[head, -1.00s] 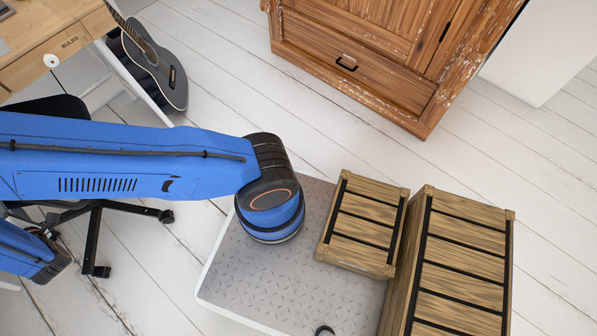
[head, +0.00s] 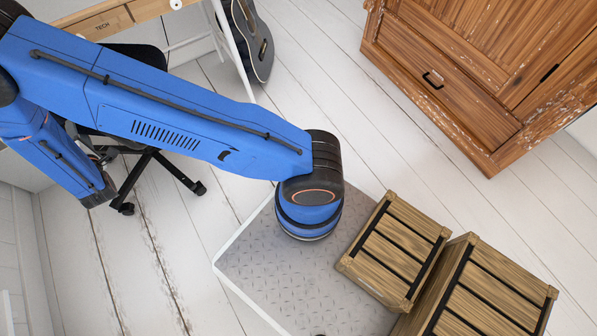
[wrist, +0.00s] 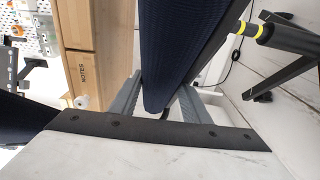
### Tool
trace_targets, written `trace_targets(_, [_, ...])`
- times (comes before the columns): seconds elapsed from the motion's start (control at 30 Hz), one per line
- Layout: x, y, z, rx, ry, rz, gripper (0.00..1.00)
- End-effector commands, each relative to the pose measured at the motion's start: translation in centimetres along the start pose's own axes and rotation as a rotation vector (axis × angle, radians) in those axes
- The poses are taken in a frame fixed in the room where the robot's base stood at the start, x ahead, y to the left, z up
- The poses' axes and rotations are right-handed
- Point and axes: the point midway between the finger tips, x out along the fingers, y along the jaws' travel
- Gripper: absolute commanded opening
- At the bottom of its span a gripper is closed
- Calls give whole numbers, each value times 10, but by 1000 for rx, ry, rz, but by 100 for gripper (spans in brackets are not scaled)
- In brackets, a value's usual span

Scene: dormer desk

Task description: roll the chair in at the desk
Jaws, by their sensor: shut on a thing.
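The office chair has a dark seat (head: 140,55) and a black wheeled base (head: 150,165) in the head view, partly hidden behind my blue arm. The wooden desk (head: 68,20) lies just beyond it at the top left, and the seat seems close to the desk edge. In the wrist view my gripper (wrist: 163,103) has its grey fingers on both sides of a dark navy padded chair part (wrist: 180,50), shut on it. The desk's drawer front (wrist: 80,72), marked NOTES, is close on the left there. In the head view I cannot make out the fingers.
A black guitar (head: 255,45) leans by the white desk leg (head: 232,50). A wooden wardrobe (head: 470,75) stands at the upper right. Slatted wooden crates (head: 395,250) are at the lower right. White plank floor (head: 110,270) is bare at the lower left.

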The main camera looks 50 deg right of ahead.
Motion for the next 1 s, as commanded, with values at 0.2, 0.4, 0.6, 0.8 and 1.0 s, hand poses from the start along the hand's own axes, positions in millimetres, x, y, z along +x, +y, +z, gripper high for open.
trace_targets(0.2, [1, 1, 2, 0, -5, 1, 0])
trace_targets(0.4, [1, 1, 2, 1, -6, 1, 60])
trace_targets(0.6, [1, 0, 2, 0, -5, 0, 66])
trace_targets(0.8, [1, 0, 2, 0, -4, 0, 66])
trace_targets(1.0, [-5, 0, 1, 0, -2, -1, 66])
